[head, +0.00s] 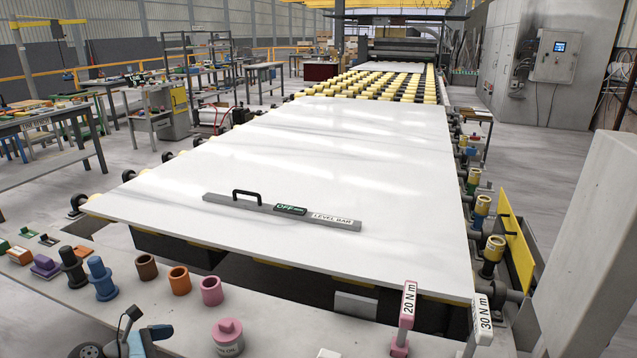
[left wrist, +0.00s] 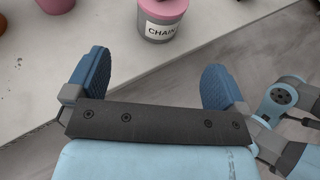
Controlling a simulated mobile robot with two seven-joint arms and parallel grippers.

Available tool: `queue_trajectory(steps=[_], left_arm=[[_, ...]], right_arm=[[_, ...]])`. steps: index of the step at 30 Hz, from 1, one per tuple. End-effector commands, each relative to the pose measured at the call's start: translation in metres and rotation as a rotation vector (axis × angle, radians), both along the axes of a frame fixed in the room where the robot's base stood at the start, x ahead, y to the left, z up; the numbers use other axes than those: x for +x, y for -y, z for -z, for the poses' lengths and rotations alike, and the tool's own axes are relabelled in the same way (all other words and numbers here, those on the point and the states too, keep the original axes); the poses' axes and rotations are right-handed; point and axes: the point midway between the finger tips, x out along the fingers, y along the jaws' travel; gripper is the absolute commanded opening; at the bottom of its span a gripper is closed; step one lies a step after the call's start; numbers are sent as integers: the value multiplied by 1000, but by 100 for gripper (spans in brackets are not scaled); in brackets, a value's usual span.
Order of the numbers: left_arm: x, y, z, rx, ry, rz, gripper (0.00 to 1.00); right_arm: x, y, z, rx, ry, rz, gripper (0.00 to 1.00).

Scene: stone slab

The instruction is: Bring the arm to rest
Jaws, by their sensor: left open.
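My left gripper (left wrist: 155,75) shows in the left wrist view with its two blue-padded fingers spread wide and nothing between them. It is at the front edge of the pale ledge, close to a grey pot with a pink lid (left wrist: 162,18) labelled CHAIN, and apart from it. My right gripper is not seen in either view. The white stone slab (head: 300,150) lies flat on the roller table, with a grey level bar (head: 335,220) on it.
The ledge (head: 270,330) holds several coloured sockets, including an orange ring (head: 180,280) and a blue one (head: 102,278). A pink 20 Nm tool (head: 405,320) and a white 30 Nm tool (head: 480,320) stand at the right. Grey floor shows below the ledge.

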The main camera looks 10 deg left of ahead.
Motion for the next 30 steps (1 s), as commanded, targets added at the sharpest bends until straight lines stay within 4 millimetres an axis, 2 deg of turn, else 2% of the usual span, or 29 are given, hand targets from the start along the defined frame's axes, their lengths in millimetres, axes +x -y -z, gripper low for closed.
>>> queue_trajectory(steps=[2,5,8,9,12,15,18,22,23,26,27,30], left_arm=[[-3,9,3,-61,-16,-27,100],[-12,38,8,-299,-80,-142,100],[-29,79,16,-730,-229,-355,100],[-38,95,21,-935,-312,-461,100],[-63,131,37,-1432,-548,-722,100],[-88,162,54,-1827,-770,-949,100],[-114,193,69,-2138,-975,-1151,100],[-146,235,81,-2461,-1229,-1395,100],[-153,245,83,2458,1254,1415,100],[-174,275,81,2188,1188,1320,100],[-171,270,65,2222,1195,1333,100],[-171,267,47,2240,1200,1337,100]], right_arm=[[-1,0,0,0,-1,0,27],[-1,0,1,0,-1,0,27],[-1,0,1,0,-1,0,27],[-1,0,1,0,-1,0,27],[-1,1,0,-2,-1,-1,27],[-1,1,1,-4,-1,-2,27],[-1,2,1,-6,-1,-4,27],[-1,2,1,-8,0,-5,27],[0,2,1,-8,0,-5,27],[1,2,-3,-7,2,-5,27],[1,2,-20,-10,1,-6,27],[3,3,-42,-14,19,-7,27]])
